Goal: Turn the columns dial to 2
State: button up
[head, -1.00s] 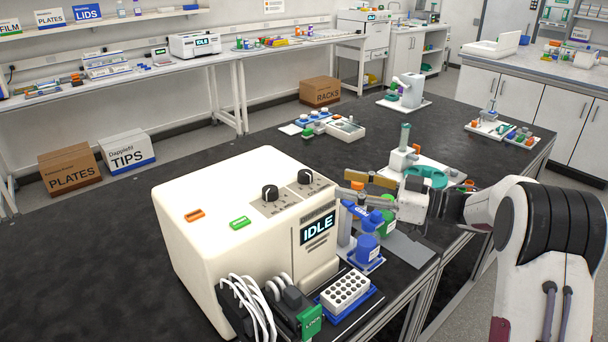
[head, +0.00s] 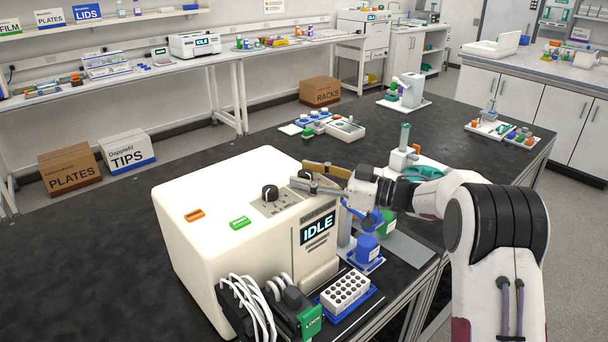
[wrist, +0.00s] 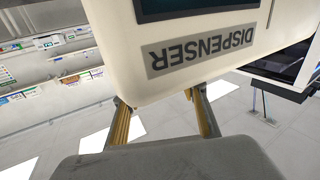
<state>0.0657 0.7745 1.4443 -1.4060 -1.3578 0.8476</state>
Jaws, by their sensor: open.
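The white dispenser (head: 205,235) stands on the dark bench, with its screen reading IDLE. One black dial (head: 270,194) shows on its sloped top panel, pointer side unclear. A second dial farther right is mostly hidden behind my gripper. The labels are too small to read, so I cannot tell which is the columns dial. My gripper (head: 298,174) is open, its two fingers apart at the right dial; whether they touch it I cannot tell. In the wrist view, the fingers (wrist: 157,97) show apart below the dispenser's upside-down DISPENSER label (wrist: 203,50); no dial shows there.
An orange button (head: 195,215) and a green button (head: 240,223) sit on the dispenser's top. The bench left of the dispenser is clear.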

jog(key=shift+w+a, duration=0.15)
jog(key=shift+a, duration=0.35)
jog(key=shift+c, duration=0.4)
jog(key=c, duration=1)
jog(key=shift+c, duration=0.2)
jog(key=shift+m+t+h, duration=0.3)
jog(key=shift+m+t, duration=0.3)
jog(key=shift+t, duration=0.3)
jog(key=shift+m+t+h, duration=1.5)
jog(key=shift+m+t, duration=0.2)
jog(key=shift+t, duration=0.5)
jog(key=shift+m+t+h, duration=1.3)
jog(key=shift+t+h, duration=0.1)
jog(key=shift+h, duration=0.1)
jog(key=shift+w+m+t+h, duration=0.1)
jog(key=shift+m+t+h, duration=0.7)
jog(key=shift+h, duration=0.5)
